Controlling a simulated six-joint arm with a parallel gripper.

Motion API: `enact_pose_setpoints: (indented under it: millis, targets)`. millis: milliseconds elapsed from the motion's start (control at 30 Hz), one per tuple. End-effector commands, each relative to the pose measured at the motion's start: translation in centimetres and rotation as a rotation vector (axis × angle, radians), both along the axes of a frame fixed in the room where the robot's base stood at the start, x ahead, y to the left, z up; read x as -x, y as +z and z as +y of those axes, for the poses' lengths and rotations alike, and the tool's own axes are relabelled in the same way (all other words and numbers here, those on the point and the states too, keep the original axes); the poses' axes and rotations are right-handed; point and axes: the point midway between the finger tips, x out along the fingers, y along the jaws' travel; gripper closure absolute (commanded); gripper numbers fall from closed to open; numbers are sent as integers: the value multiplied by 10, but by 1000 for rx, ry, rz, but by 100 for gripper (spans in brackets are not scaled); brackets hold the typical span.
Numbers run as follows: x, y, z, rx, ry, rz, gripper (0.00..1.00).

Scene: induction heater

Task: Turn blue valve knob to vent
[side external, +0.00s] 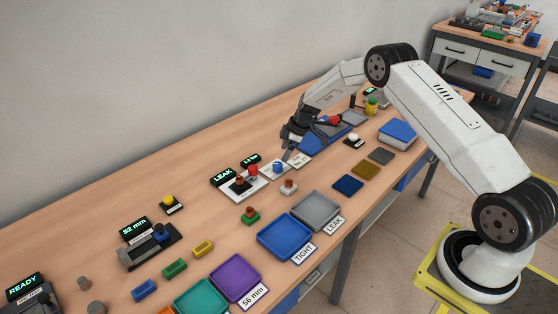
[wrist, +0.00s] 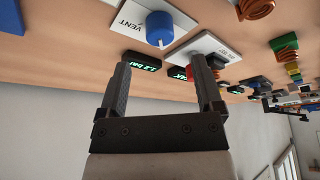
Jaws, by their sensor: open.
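The blue valve knob (wrist: 160,27) stands on a white plate marked VENT (wrist: 128,18) in the wrist view, with a white pointer line on its side. In the side view the knob (side external: 278,163) is small, just left of and below my gripper. My gripper (wrist: 160,62) is open and empty. Its fingers are apart from the knob, which shows beyond the fingertips and between their lines. In the side view my gripper (side external: 287,155) is tilted over the knob's plate. The full plate lettering is too small to read.
A LEAK display (side external: 224,176) and a pressure display (side external: 250,160) stand near the knob. A white plate with a dark and copper fitting (side external: 240,183) is to its left. Blue (side external: 285,238) and grey (side external: 315,211) trays lie in front. Bare table lies between the wall and the displays.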

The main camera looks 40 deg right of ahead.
Motion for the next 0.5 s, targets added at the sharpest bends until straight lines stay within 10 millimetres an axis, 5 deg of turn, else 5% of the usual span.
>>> enact_pose_setpoints:
  millis: [500]
  targets:
    - [-14, -49, 15, 0, 0, 0, 16]
